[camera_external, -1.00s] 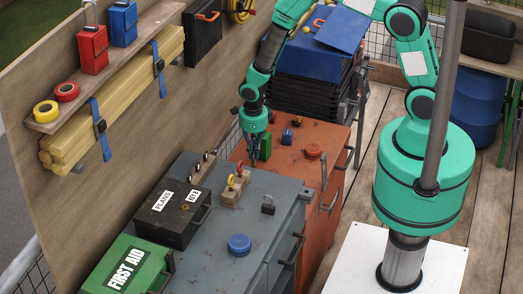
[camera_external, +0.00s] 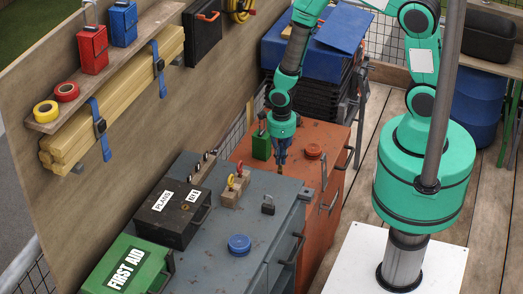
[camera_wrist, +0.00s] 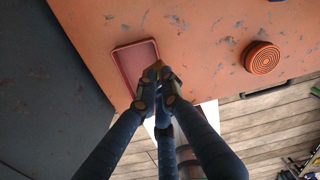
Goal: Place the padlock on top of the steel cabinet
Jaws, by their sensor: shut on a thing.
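A dark padlock (camera_external: 268,207) with a raised shackle sits on top of the grey steel cabinet (camera_external: 222,268), towards its right side. My gripper (camera_external: 282,168) points down over the orange cabinet (camera_external: 337,175), behind and right of the padlock and apart from it. In the wrist view my gripper (camera_wrist: 160,77) is shut on a small brownish thing (camera_wrist: 157,70) at its fingertips. The fingers hide most of that thing, and I cannot tell what it is. A shallow reddish tray (camera_wrist: 118,60) lies on the orange top beside the fingertips.
A round red item (camera_external: 313,150) and a green box (camera_external: 261,146) stand on the orange cabinet. The grey cabinet carries a blue round item (camera_external: 239,245), a wooden block with clips (camera_external: 232,194), a black box (camera_external: 170,218) and a first-aid box (camera_external: 127,265).

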